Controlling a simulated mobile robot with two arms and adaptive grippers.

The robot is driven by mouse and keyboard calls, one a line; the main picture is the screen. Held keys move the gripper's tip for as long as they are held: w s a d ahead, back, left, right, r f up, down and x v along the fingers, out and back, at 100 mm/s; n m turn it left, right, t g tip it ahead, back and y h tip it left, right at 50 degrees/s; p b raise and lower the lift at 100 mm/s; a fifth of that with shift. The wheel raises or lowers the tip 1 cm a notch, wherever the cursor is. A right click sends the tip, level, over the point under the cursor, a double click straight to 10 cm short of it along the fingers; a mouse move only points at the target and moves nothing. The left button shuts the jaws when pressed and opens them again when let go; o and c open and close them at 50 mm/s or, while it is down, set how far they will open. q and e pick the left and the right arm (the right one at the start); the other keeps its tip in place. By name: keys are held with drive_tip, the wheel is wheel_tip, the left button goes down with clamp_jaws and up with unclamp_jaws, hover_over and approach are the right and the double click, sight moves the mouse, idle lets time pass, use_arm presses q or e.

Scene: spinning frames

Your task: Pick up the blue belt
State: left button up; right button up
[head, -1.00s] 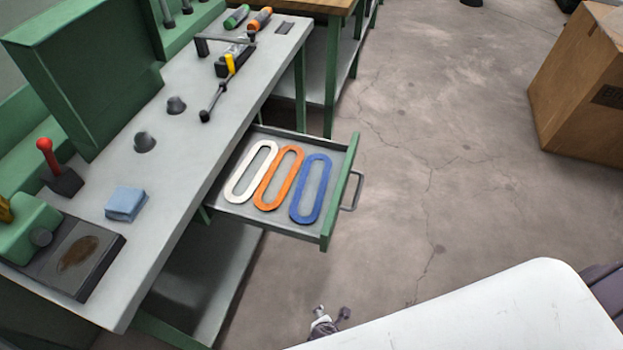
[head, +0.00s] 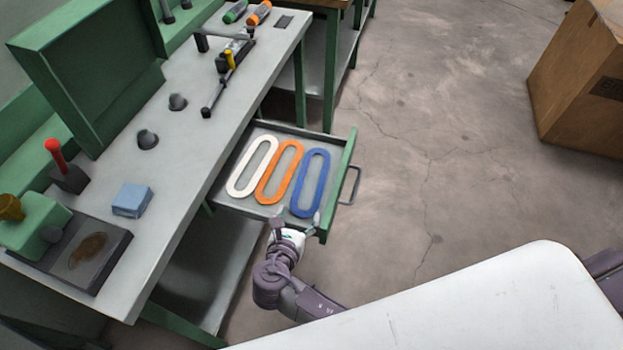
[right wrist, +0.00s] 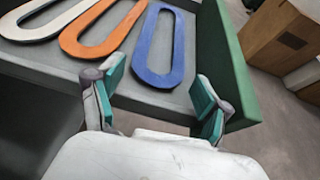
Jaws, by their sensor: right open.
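The blue belt (head: 325,182) is a flat elongated loop lying in the open drawer (head: 228,198), rightmost of three belts. It also shows in the right wrist view (right wrist: 177,50), ahead of the fingers. My right gripper (head: 296,222) is open and empty at the drawer's near edge, just short of the blue belt's near end. In the right wrist view my right gripper (right wrist: 160,95) has its two teal-padded fingers spread wide, apart from the belt. My left gripper is not in view.
An orange belt (head: 273,188) and a white belt (head: 236,183) lie left of the blue one. The drawer's green front (head: 347,160) with a handle (head: 351,186) stands at its right. The workbench (head: 175,205) is on the left; open floor lies right.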

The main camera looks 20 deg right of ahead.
sight(308, 193)
drive_tip(key=shift+x, duration=2.75)
drive_tip(key=shift+s+f, duration=0.1)
drive_tip(key=shift+s, duration=0.05)
drive_tip(key=c, duration=0.8)
